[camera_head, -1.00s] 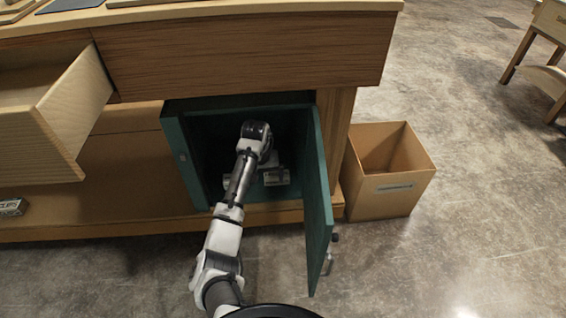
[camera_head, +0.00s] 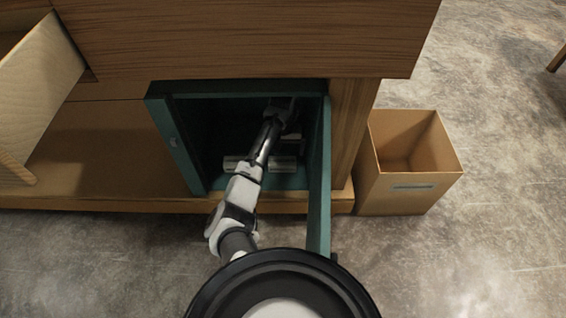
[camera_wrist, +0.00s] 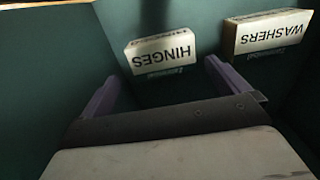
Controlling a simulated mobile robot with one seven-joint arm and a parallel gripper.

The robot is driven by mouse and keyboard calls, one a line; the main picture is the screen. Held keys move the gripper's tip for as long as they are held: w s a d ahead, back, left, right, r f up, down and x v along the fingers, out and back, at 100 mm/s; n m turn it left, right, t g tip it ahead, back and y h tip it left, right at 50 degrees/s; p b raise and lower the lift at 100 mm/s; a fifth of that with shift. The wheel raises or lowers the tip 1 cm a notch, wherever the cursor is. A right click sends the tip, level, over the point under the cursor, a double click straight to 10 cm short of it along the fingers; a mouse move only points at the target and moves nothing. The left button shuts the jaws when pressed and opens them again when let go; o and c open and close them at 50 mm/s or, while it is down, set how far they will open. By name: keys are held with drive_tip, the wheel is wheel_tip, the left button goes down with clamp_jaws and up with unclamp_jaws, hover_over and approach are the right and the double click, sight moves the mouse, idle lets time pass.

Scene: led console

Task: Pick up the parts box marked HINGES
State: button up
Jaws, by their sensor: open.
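The HINGES parts box (camera_wrist: 161,53) shows in the wrist view as a pale box with dark lettering that reads upside down. It stands against the dark teal inside of the cabinet, just beyond my fingertips. My gripper (camera_wrist: 160,88) is open, with one purple finger on either side and nothing between them. The box lies roughly between the lines of the two fingers, a little ahead of them. In the head view my arm reaches into the teal cabinet (camera_head: 166,137), and my gripper's fingers are hidden there.
A WASHERS box (camera_wrist: 268,34) stands to the right of the HINGES box in the wrist view. The cabinet door (camera_head: 319,185) stands open on the right. A cardboard-coloured bin (camera_head: 409,190) is on the floor beyond it. An open drawer (camera_head: 40,85) juts out at upper left.

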sight(282, 159)
wheel_tip(282, 159, down, 7)
drive_tip(key=shift+w+a+f+b, duration=0.1)
drive_tip(key=shift+a+f+b, duration=0.05)
drive_tip(key=shift+b, duration=0.95)
drive_tip(key=shift+c, duration=0.4)
drive_tip(key=c, duration=0.7)
